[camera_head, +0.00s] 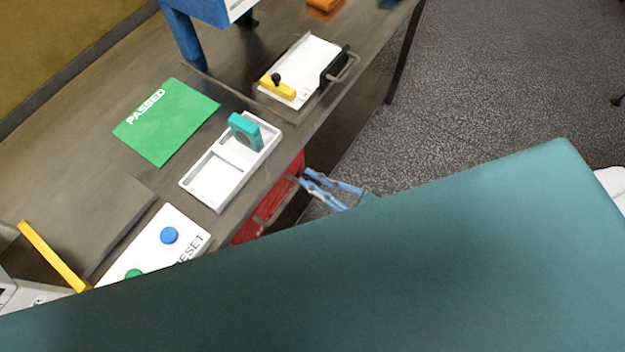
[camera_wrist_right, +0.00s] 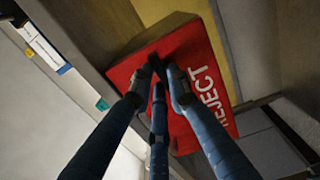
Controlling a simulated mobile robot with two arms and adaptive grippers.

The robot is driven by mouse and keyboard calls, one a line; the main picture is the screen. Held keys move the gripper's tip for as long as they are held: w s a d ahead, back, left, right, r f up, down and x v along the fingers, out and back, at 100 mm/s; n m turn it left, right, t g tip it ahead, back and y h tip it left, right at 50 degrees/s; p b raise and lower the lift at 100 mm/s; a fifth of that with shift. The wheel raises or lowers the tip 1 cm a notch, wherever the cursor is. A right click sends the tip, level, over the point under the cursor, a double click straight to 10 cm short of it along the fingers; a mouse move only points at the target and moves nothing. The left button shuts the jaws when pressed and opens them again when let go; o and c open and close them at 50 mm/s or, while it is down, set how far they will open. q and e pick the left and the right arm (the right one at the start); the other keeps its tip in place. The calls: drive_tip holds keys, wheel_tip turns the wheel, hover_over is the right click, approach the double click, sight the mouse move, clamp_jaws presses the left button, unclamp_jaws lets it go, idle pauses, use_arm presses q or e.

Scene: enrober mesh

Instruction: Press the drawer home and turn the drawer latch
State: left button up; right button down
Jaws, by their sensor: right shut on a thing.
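A white, drawer-like unit (camera_head: 312,62) lies near the table's far right edge. It has a black front with a grey handle (camera_head: 347,66) facing the edge, and a yellow latch bar (camera_head: 279,87) with a black knob on top. I cannot tell how far the drawer is in. My right gripper (camera_head: 304,179) is below the table edge at the red REJECT box (camera_head: 262,214). In the right wrist view my right gripper (camera_wrist_right: 158,66) has its dark fingertips together against the red REJECT box (camera_wrist_right: 190,50). They hide the exact gripped part. My left gripper is out of view.
A white two-part tray (camera_head: 212,184) holds a teal block (camera_head: 246,131) between the unit and the button panel (camera_head: 152,245). A green PASSED mat (camera_head: 167,120) lies behind. A blue-legged machine (camera_head: 184,34) stands at the back.

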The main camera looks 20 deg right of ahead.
drive_tip(key=m, duration=0.3)
drive_tip(key=shift+m, duration=0.4)
drive_tip(key=m, duration=0.4)
drive_tip(key=m+p, duration=0.1)
drive_tip(key=m, duration=0.4)
drive_tip(key=shift+w+d+f, duration=0.15)
drive_tip(key=shift+f+m, duration=0.1)
drive_tip(key=shift+m, duration=1.8)
drive_tip(key=c, duration=1.7)
unclamp_jaws()
drive_tip(key=shift+o, duration=0.2)
